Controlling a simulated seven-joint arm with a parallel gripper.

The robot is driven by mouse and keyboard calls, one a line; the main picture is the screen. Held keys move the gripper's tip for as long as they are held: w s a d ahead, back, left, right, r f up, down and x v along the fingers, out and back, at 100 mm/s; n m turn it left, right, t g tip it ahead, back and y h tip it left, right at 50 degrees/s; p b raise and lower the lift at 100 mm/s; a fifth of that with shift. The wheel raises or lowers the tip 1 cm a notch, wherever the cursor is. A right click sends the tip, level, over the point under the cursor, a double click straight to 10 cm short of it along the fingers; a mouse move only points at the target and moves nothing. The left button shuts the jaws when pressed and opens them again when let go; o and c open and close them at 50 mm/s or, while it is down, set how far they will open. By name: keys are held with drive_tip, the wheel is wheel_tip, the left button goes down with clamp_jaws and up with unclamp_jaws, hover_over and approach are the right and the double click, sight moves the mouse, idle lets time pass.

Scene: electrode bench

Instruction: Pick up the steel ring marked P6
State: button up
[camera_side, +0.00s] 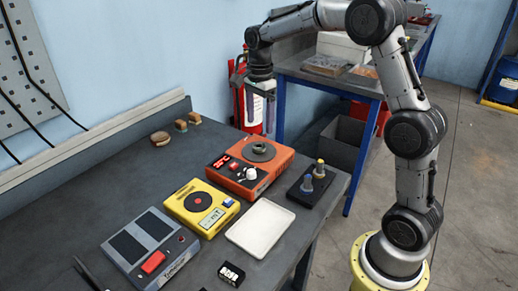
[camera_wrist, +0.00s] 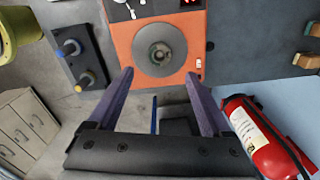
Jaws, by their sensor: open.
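A small dark grey ring (camera_side: 259,147) lies on the round grey plate (camera_side: 273,153) of an orange device (camera_side: 270,172). It also shows in the wrist view (camera_wrist: 160,53), near the middle of the round plate (camera_wrist: 145,33). No P6 mark can be read on it. My gripper (camera_side: 260,122) hangs above the orange device, pointing down, with clear air between its fingers and the ring. In the wrist view my gripper (camera_wrist: 158,73) is open and empty, and the ring appears just beyond the gap between the fingertips.
A black stand with two capped pegs (camera_side: 312,182) is right of the orange device. A yellow device (camera_side: 200,206), a white tray (camera_side: 260,228) and a grey device (camera_side: 150,247) are nearer the camera. A brown ring (camera_side: 160,138) lies at the back. A fire extinguisher (camera_side: 249,105) stands behind.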

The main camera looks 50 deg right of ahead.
sight(259, 149)
drive_tip(key=shift+a+f, duration=0.2)
drive_tip(key=shift+f, duration=3.65)
drive_tip(key=shift+r, duration=0.1)
clamp_jaws()
